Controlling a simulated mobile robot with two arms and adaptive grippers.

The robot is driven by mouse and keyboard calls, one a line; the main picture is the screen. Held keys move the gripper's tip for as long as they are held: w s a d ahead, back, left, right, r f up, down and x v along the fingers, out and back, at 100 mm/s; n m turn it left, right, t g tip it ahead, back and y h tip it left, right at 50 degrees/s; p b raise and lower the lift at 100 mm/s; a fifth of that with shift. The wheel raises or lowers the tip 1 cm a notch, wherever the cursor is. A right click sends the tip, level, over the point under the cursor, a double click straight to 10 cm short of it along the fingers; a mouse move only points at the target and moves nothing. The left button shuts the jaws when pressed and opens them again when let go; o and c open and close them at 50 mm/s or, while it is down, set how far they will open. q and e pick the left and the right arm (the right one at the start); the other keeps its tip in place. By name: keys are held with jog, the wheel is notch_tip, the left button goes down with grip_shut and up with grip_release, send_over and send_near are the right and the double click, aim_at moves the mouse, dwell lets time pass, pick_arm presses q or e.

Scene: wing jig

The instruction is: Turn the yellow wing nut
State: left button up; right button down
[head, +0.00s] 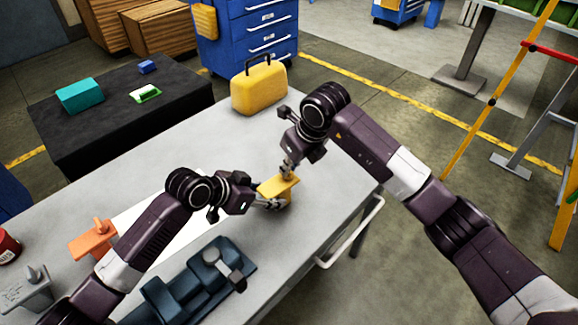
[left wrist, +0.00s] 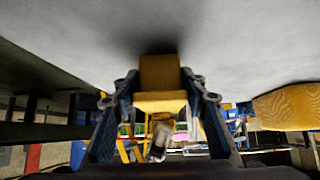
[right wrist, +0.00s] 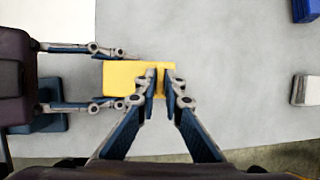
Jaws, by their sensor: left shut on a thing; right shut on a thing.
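A yellow block-like part (head: 278,186) with a flat top plate stands on the grey table. It also shows in the left wrist view (left wrist: 160,74) and the right wrist view (right wrist: 122,77). My left gripper (head: 270,203) is shut on the yellow part's body from the side, one finger on each side of it. My right gripper (head: 287,174) comes down from above and is shut on the yellow wing nut (right wrist: 160,82) at the part's right end. The fingers hide most of the wing nut, so its angle cannot be told.
An orange part (head: 92,240), a grey part (head: 32,290) and a dark blue fixture (head: 187,290) stand on the table (head: 335,205) at the near left. A yellow case (head: 259,90) stands at the far edge. A black table (head: 110,105) adjoins. The surface right of my grippers is clear.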

jog(key=m+h, duration=0.1)
jog(key=m, duration=0.1)
jog(key=m+t+h, duration=0.1)
jog(key=m, duration=0.2)
jog(key=shift+a+m, duration=0.15)
jog(key=shift+m, duration=0.15)
jog(key=m+h, duration=0.1)
jog(key=m, duration=0.1)
jog(key=m+h, duration=0.1)
jog(key=m, duration=0.2)
jog(key=shift+a, duration=0.2)
jog(key=m+h, duration=0.1)
jog(key=m, duration=0.2)
jog(key=m+g+h, duration=0.1)
jog(key=m, duration=0.3)
jog(key=shift+a+g, duration=0.1)
jog(key=shift+g, duration=0.2)
jog(key=c, duration=2)
grip_release()
jog(key=shift+c, duration=0.2)
jog(key=v, duration=1.2)
jog(key=shift+a, duration=0.15)
